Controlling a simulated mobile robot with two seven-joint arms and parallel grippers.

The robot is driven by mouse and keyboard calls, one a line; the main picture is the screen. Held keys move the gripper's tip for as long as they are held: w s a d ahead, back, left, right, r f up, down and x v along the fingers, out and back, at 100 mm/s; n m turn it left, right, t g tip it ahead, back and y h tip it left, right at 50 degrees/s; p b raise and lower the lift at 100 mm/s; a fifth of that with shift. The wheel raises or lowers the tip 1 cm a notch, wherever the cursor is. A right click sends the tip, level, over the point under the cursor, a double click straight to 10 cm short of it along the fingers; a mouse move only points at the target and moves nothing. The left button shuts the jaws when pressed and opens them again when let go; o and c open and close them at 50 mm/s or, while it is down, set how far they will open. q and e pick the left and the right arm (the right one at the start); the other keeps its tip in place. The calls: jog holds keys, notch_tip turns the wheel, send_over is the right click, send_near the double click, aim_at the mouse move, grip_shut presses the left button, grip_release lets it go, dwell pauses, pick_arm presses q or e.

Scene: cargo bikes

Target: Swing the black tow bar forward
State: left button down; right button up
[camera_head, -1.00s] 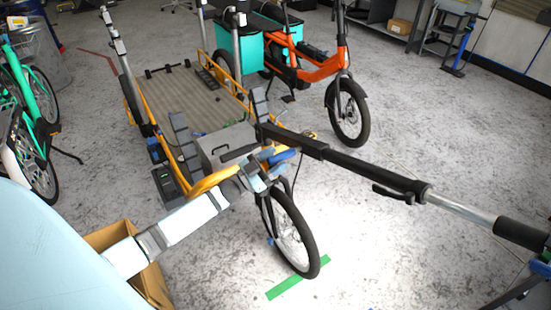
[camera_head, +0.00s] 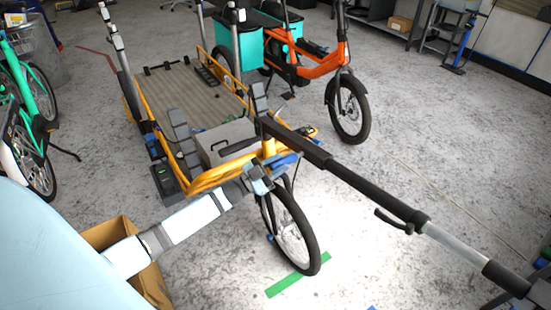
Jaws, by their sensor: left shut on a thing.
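The long black tow bar (camera_head: 360,180) runs from the front of the yellow-framed cargo trike (camera_head: 208,180) down to the right. It has a silver section and a black end grip near the right edge. My left gripper (camera_head: 272,172) is at the trike's front, by the bar's upper end. Its blue fingers are shut at the underside of the tow bar; the exact contact is partly hidden. My right gripper is not in view.
The trike's front wheel (camera_head: 293,232) stands near a green floor strip (camera_head: 298,275). An orange bike (camera_head: 330,70) stands behind. A cardboard box (camera_head: 148,280) is beside my left arm. A dark stand is at the lower right. Floor right of the trike is mostly clear.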

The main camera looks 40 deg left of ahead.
pick_arm(q)
jog(key=f, duration=0.1)
jog(key=f+m, duration=0.1)
jog(key=f, duration=0.1)
jog(key=shift+s+d+m+g+h+b, duration=0.2)
jog(key=shift+d+m+g+h+b, duration=0.1)
jog(key=shift+m+b, duration=0.1)
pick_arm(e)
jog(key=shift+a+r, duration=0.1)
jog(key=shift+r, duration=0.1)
pick_arm(q)
jog(key=c, duration=0.9)
grip_release()
jog(key=shift+a, duration=0.1)
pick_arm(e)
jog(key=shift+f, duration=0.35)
pick_arm(q)
jog(key=v, duration=1.3)
jog(key=shift+s+a+f, duration=0.1)
jog(key=shift+s+a, duration=0.05)
jog(key=shift+s, duration=0.15)
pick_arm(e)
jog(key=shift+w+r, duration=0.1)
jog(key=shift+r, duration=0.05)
